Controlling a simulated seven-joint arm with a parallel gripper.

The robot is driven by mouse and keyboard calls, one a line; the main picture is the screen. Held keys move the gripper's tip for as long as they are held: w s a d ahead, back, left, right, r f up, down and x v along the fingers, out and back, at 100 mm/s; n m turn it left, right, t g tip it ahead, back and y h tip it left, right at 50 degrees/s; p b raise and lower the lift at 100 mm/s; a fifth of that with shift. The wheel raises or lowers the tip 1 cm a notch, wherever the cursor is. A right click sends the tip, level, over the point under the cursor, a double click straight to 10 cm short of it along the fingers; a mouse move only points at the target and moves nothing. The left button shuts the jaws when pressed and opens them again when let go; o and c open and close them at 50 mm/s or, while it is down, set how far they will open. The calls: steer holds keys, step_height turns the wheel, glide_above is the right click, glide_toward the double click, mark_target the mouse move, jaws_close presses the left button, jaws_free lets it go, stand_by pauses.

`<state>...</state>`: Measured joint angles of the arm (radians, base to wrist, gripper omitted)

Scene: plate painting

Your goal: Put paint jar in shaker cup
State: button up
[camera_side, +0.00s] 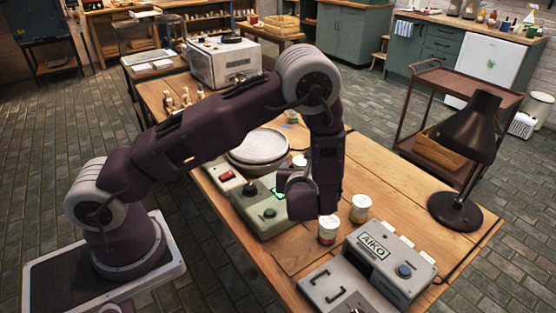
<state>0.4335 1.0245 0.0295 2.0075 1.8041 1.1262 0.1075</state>
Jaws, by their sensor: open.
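Paint jars with pale lids stand on the wooden table. One jar (327,231) is just right of and below my gripper (301,212), and another jar (361,208) stands a little farther right. A third pale round top (299,161) shows partly behind my wrist. My gripper is open and hangs over the table beside the green-grey control box; its fingertips are hard to make out. I see nothing held in it. I cannot clearly pick out a shaker cup; a grey machine marked AIKO (390,262) sits at the table's near right end.
A round plate stand (258,148) and a control box (245,207) with a red switch lie left of my wrist. A black desk lamp (455,208) stands at the right edge. A white machine (222,62) is at the far end. Bare table lies between jars and lamp.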

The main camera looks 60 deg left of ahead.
steer(key=s+a+r+n+g+h, duration=0.1)
steer(key=s+a+r+n+g, duration=0.1)
steer(key=s+r+n+g, duration=0.4)
steer(key=s+a+r+n+g, duration=0.1)
steer(key=s+a+r+n, duration=0.1)
steer(key=s+r+n, duration=0.7)
steer(key=s+d+r+n+t+h, duration=0.2)
steer(key=s+d+r+n+h, duration=0.1)
steer(key=s+d+n+h, duration=0.1)
steer(key=s+d+r+n+t+h, duration=0.1)
steer(key=s+d+r+n+h, duration=0.3)
steer(key=s+d+n, duration=0.3)
steer(key=s+d+h, duration=0.1)
steer(key=s+d, duration=0.1)
steer(key=d, duration=0.1)
steer(key=shift+s+t, duration=0.15)
steer(key=shift+t, duration=0.25)
steer(key=shift+r, duration=0.1)
